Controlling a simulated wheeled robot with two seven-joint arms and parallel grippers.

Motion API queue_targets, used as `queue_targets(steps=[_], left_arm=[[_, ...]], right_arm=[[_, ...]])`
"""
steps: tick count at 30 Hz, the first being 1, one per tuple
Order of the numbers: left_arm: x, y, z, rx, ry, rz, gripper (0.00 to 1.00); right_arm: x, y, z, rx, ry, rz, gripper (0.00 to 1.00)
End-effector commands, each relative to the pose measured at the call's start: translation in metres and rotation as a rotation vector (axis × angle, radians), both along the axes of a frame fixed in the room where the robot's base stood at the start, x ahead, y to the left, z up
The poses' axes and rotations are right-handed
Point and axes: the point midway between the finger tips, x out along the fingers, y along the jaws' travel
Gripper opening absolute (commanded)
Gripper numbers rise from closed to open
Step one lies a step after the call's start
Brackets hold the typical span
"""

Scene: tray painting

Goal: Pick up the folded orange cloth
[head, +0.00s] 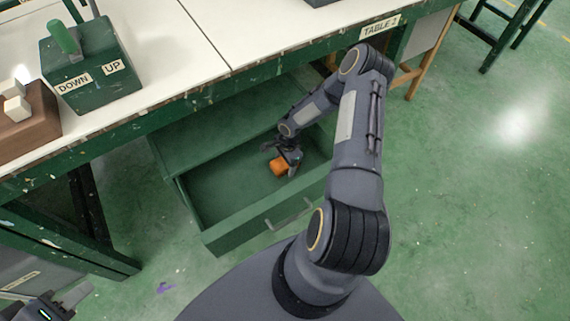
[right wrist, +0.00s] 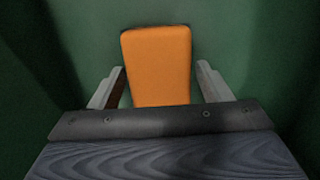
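The folded orange cloth (head: 279,165) lies inside the open green drawer (head: 240,228) under the table. My right gripper (head: 287,160) reaches down into the drawer at the cloth. In the right wrist view the cloth (right wrist: 158,65) stands out between the two fingers of my right gripper (right wrist: 160,85), which are apart with a gap visible on each side of it. The cloth's near end is hidden behind the gripper's body. My left gripper (head: 45,308) is at the bottom left corner, partly cut off, and its fingers are not clear.
The white-topped table (head: 165,45) stands above the drawer, with a green box marked DOWN and UP (head: 92,75) and a brown block (head: 28,120) on it. The drawer walls surround my right gripper closely. The green floor (head: 470,200) at right is clear.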

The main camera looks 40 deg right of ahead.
Motion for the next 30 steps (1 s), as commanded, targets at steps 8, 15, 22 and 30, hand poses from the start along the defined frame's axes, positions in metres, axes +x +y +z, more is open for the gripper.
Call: queue_targets(steps=[8, 15, 22, 30], left_arm=[[0.000, 0.000, 0.000, 0.000, 0.000, 0.000, 0.36], [0.000, 0.000, 0.000, 0.000, 0.000, 0.000, 0.36], [0.000, 0.000, 0.006, 0.000, 0.000, 0.000, 0.36], [0.000, 0.000, 0.015, 0.000, 0.000, 0.000, 0.36]], right_arm=[[0.000, 0.000, 0.000, 0.000, 0.000, 0.000, 0.34], [0.000, 0.000, 0.001, 0.000, 0.000, 0.001, 0.32], [0.001, 0.000, 0.015, -0.001, -0.002, 0.002, 0.32], [0.002, 0.022, 0.037, 0.001, 0.001, 0.011, 0.32]])
